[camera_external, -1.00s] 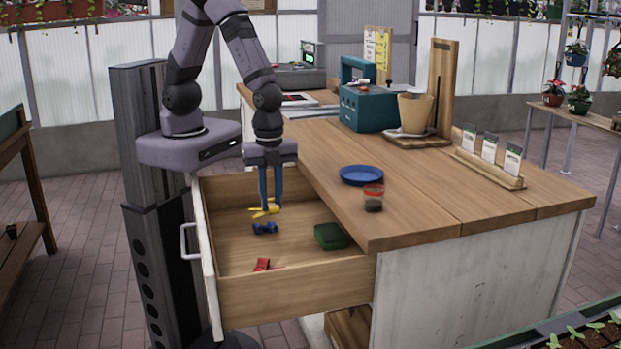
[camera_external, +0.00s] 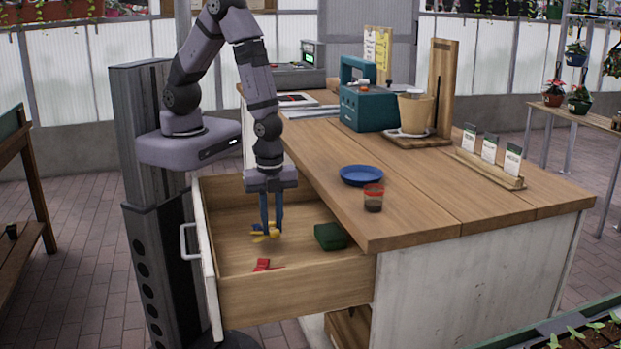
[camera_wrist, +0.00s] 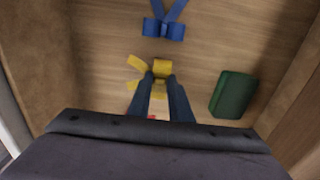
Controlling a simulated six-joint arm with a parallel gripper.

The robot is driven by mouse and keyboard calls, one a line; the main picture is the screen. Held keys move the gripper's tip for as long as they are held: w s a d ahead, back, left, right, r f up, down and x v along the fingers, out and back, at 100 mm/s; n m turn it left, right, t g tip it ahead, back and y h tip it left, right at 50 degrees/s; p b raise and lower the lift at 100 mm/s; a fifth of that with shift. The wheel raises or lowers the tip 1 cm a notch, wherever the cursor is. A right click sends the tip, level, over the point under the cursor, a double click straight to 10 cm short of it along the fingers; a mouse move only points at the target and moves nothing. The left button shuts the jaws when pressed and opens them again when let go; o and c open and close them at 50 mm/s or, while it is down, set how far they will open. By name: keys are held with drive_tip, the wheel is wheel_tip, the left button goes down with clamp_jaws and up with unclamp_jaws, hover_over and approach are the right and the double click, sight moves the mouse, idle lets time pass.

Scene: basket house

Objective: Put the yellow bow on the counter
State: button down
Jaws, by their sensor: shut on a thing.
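The yellow bow (camera_external: 259,238) is in the open wooden drawer of the counter (camera_external: 420,190). My gripper (camera_external: 270,232) is shut on it, low inside the drawer. In the wrist view the yellow bow (camera_wrist: 161,68) sits between my fingertips (camera_wrist: 160,84), with loops and tails sticking out to the left. The gap between bow and drawer floor is hard to judge. The countertop is to the right of the drawer and higher than my fingertips.
The drawer (camera_external: 300,287) also holds a blue bow (camera_wrist: 164,29), a green block (camera_external: 330,236) and a red bow (camera_external: 263,265). A blue plate (camera_external: 361,175) and a small jar (camera_external: 373,198) stand near the counter edge. Bare wood lies behind and right of them.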

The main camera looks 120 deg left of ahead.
sight(272, 227)
drive_tip(key=shift+f+p, duration=0.3)
drive_tip(key=shift+f, duration=1.05)
drive_tip(key=shift+f, duration=0.3)
drive_tip(key=c, duration=1.6)
unclamp_jaws()
drive_tip(key=shift+b, duration=0.35)
